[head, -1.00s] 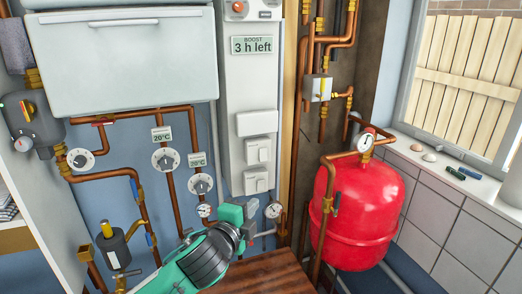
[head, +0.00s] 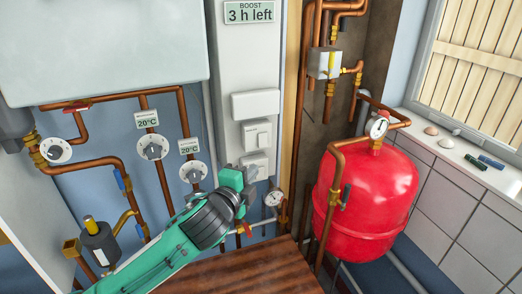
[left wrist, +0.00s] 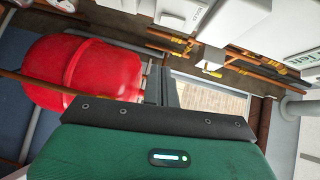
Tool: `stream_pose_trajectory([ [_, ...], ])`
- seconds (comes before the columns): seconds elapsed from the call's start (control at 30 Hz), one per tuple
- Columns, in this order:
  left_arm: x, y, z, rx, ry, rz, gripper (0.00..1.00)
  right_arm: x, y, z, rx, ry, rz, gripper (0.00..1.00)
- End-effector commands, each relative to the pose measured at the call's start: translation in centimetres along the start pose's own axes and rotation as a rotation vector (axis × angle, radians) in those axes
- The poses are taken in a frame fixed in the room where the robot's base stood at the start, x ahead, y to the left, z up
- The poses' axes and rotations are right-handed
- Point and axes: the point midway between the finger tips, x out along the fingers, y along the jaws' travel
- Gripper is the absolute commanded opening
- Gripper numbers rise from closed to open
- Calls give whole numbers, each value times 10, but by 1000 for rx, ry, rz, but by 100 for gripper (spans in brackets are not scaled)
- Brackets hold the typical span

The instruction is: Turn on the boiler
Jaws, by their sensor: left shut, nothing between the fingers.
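The boiler (head: 105,50) is the large white box at the upper left in the head view. To its right, a white panel holds a "BOOST 3 h left" display (head: 250,12), a blank cover (head: 255,104), a middle rocker switch (head: 257,135) and a lower switch (head: 255,160). My left gripper (head: 252,170) is shut and empty in front of the lower switch and partly hides it. I cannot tell whether it touches. Its dark fingers (left wrist: 162,86) show in the left wrist view, with white switch boxes (left wrist: 180,12) at the top. My right gripper is out of view.
A red expansion tank (head: 368,205) with a gauge stands to the right. Copper pipes (head: 165,185) and several dials, including one at 20°C (head: 152,146), line the left wall. A wooden surface (head: 240,270) lies below the gripper.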

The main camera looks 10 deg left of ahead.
Motion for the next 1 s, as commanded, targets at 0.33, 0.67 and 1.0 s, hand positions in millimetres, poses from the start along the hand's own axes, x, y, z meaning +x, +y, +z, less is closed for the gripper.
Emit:
stream_pose_trajectory([
  [0.33,57,-4,0,-1,-2,0,0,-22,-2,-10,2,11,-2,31],
  [0.67,107,-4,13,2,-3,3,0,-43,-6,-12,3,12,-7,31],
  [1.0,122,-1,28,1,1,-1,0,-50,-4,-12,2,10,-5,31],
])
